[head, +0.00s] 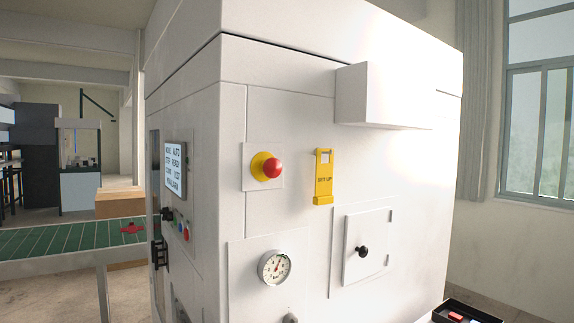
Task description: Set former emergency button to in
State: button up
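The former (300,150) is a large white machine that fills the middle of the head view. Its emergency button (272,168) is a red mushroom head on a yellow collar, mounted on a square white plate on the front panel. The button's head stands out from the collar and nothing covers it. My gripper does not show in this view, so its opening and its distance from the button cannot be seen.
A yellow tag (324,178) hangs right of the button. A white box (384,95) juts out above right. A gauge (275,267) and a small knobbed door (361,246) sit below. A screen (176,168) is at left, near a green conveyor (60,240). A black tray (470,309) is lower right.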

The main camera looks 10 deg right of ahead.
aim_at(271, 167)
jog(key=u, duration=0.25)
jog(key=i, duration=0.95)
jog(key=u, duration=0.5)
